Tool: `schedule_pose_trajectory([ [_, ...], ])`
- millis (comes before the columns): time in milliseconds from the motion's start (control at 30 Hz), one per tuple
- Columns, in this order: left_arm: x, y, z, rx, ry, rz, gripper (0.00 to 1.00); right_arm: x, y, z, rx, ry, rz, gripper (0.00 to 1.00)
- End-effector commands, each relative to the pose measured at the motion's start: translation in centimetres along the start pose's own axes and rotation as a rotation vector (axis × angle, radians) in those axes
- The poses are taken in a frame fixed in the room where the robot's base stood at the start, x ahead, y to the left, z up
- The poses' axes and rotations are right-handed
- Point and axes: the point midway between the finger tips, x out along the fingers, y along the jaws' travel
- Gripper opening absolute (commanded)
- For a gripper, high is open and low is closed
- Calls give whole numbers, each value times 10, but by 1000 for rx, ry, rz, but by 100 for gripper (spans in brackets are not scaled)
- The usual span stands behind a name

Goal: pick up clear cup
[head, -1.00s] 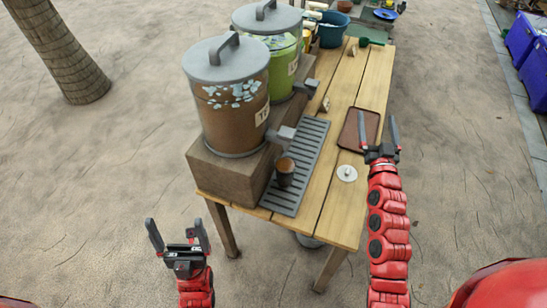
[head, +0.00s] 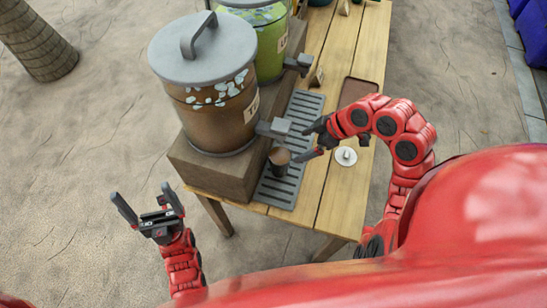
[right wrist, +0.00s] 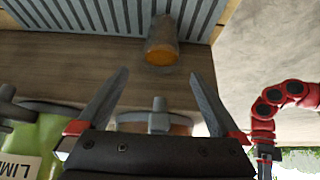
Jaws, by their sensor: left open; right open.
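The clear cup (head: 279,161) looks brown and stands upright on the grey slatted drip tray (head: 272,190), below the spigot of the brown dispenser (head: 215,120). In the right wrist view the cup (right wrist: 162,48) shows an amber end and lies beyond the fingertips, roughly centred between them. My right gripper (head: 305,141) is open and empty, just right of the cup, with its fingers pointing left toward it. It also shows open in the right wrist view (right wrist: 158,76). My left gripper (head: 142,193) is open and empty, left of the table over the ground.
The dispensers stand on a raised block (head: 220,172) along the table's left side; a grey spigot (head: 273,127) juts out close to my right gripper. A white disc (head: 346,156) and a brown tray (head: 356,89) lie to the right. The front of the wooden table (head: 338,202) is clear.

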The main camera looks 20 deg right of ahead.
Motion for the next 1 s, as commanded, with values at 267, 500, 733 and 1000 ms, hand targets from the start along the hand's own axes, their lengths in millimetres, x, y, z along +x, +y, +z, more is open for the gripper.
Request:
schedule_pose_trajectory([
  [267,-13,1,2,0,0,0,96,68,-3,-1,2,7,-7,100],
  [500,-19,1,3,0,0,0,96,107,-1,-2,2,6,-2,100],
  [733,-11,1,2,0,0,0,96,122,-2,-3,2,2,-4,100],
  [1000,3,0,0,0,0,0,96,159,-4,-4,3,4,-2,100],
])
